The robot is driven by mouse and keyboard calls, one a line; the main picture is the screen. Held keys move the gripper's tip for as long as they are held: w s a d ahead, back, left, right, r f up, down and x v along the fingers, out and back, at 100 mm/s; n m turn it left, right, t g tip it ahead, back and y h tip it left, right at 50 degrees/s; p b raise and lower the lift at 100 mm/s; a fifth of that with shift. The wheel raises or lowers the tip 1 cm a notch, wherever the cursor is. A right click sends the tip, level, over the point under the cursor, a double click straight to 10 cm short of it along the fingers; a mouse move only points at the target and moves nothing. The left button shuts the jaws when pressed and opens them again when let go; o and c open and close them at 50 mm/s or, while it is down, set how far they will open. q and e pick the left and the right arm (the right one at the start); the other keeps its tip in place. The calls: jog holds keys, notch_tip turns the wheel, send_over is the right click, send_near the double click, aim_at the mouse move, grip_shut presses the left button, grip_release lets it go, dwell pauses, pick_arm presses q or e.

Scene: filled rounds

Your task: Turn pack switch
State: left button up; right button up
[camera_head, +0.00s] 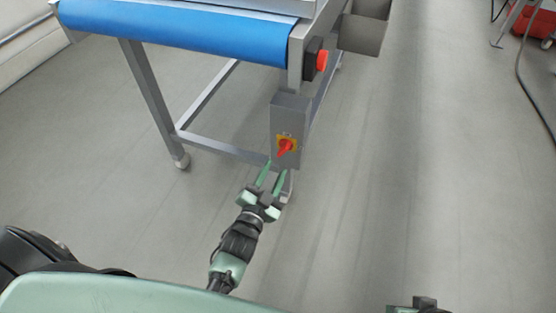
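The pack switch is a red rotary handle (286,147) on a yellow plate, low on the front of a grey switch box (291,111). The box is fixed to the leg of a conveyor table. The handle looks tilted. My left gripper (272,176) is just below the handle, its two green fingers spread apart and pointing up at it. The fingers look empty, and I cannot tell whether a fingertip touches the box. A small part of what looks like my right arm (414,306) shows at the bottom edge; its gripper fingers cannot be made out.
A blue conveyor belt (178,28) on a metal frame stands above and left of the box. A red push button (322,60) sits above the switch box. A grey bin (363,33) hangs at the frame's right.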

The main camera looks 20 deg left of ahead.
aim_at(283, 152)
pick_arm(q)
jog(key=shift+s, duration=0.4)
pick_arm(e)
jog(key=shift+s, duration=0.1)
pick_arm(q)
jog(key=shift+r, duration=0.1)
pick_arm(e)
jog(key=shift+r, duration=0.15)
